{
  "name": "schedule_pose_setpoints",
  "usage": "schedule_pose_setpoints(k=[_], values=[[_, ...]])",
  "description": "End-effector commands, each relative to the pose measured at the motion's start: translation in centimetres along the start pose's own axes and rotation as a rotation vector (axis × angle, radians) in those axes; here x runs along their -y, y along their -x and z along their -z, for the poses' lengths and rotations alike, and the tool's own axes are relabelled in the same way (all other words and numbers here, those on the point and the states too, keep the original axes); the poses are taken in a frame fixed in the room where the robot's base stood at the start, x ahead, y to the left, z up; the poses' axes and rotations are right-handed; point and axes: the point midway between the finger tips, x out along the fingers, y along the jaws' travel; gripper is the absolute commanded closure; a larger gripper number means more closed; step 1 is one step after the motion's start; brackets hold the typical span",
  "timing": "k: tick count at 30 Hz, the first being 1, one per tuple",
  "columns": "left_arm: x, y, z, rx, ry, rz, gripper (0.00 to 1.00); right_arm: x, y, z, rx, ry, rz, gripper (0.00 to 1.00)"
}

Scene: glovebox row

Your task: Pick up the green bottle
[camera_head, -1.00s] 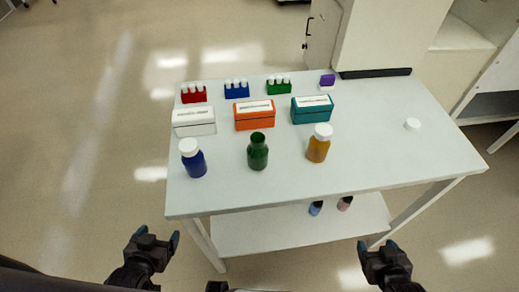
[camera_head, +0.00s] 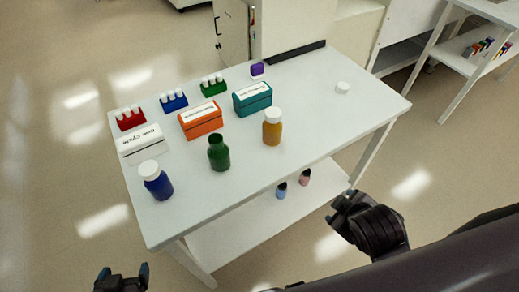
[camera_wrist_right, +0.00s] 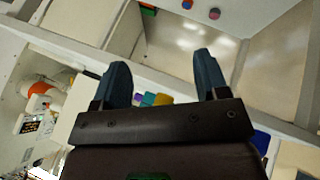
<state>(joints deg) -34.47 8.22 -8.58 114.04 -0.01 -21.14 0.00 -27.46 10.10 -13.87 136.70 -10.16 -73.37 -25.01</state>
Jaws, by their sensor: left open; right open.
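The green bottle (camera_head: 219,156) stands upright on the white table (camera_head: 300,110), between the blue bottle (camera_head: 157,184) and the amber bottle (camera_head: 272,130). It has no white cap, unlike those two. My left gripper (camera_head: 123,274) is at the bottom left, open and empty, in front of the table and well apart from the bottle. My right gripper (camera_head: 345,208) is at the lower right beyond the table's front edge, also apart from the bottle. The right wrist view shows its two fingers (camera_wrist_right: 162,80) spread with nothing between them.
Behind the bottles are white, orange (camera_head: 201,120) and teal (camera_head: 252,98) boxes, and racks of white-capped vials (camera_head: 172,101). A white cap (camera_head: 342,87) lies at the right. Two small bottles (camera_head: 281,190) stand on the lower shelf. The table's right part is mostly clear.

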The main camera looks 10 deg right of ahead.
Motion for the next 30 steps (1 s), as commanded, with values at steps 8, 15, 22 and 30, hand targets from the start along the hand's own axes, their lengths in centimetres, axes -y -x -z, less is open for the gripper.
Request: schedule_pose_setpoints(k=[8,15,22,30], values=[[-0.1,0.0,0.0,0.0,0.002,0.0,0.13,-0.8,-0.8,6.6,-0.165,0.587,-0.219,0.32],[-0.1,0.0,0.0,0.0,0.002,-0.001,0.13,0.2,-0.3,14.2,-0.299,1.283,-0.585,0.32],[-0.1,0.0,0.0,0.0,0.002,0.0,0.13,3.5,1.5,20.0,-0.332,1.888,-1.026,0.32],[-0.1,0.0,0.0,-0.001,0.002,0.0,0.13,6.8,3.0,22.7,-0.29,2.254,-1.401,0.32]])
